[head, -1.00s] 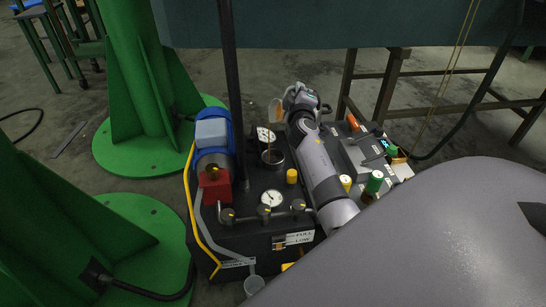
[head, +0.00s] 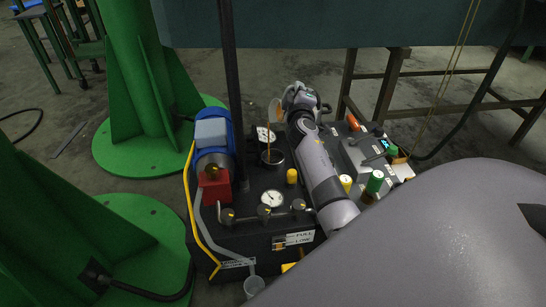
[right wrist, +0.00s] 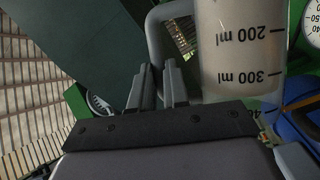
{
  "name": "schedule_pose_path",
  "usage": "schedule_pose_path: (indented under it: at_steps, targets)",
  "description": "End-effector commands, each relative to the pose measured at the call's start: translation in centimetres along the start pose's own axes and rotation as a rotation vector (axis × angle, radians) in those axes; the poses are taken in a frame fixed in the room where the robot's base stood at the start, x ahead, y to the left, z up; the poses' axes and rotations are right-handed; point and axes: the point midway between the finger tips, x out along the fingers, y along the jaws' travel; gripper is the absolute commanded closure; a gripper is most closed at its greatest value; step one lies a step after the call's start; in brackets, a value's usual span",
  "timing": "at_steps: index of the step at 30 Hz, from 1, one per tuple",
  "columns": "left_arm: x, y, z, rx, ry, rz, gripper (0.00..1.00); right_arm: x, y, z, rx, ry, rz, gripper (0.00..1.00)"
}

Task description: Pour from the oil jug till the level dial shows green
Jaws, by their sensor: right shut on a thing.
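In the head view my right gripper (head: 291,105) is at the far side of the black oil unit (head: 245,217), shut on the handle of a pale translucent jug (head: 275,110). The jug is tilted over the round filler opening (head: 272,157), and a thin amber stream (head: 267,141) runs down toward it. In the right wrist view the fingers (right wrist: 157,88) close around the grey handle, and the jug (right wrist: 237,45) shows upside-down ml marks. A white round dial (head: 271,198) faces up on the unit; its colours are too small to read. My left gripper is out of view.
A blue-and-grey motor (head: 212,135) and a dark upright post (head: 232,85) stand left of the opening. A yellow cap (head: 292,176) is at its right. A FULL/LOW label (head: 298,238) is on the unit's front. Green columns (head: 150,95) stand at left.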

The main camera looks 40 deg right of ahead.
Motion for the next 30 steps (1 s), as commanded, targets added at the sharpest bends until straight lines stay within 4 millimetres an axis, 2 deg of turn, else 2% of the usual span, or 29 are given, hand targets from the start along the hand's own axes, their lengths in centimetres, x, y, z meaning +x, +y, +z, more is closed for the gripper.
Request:
schedule_pose_path:
  at_steps: [30]
  targets:
    - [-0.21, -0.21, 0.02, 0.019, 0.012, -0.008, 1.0, -0.09, 0.14, -0.32, -0.028, 0.007, 0.013, 1.0]
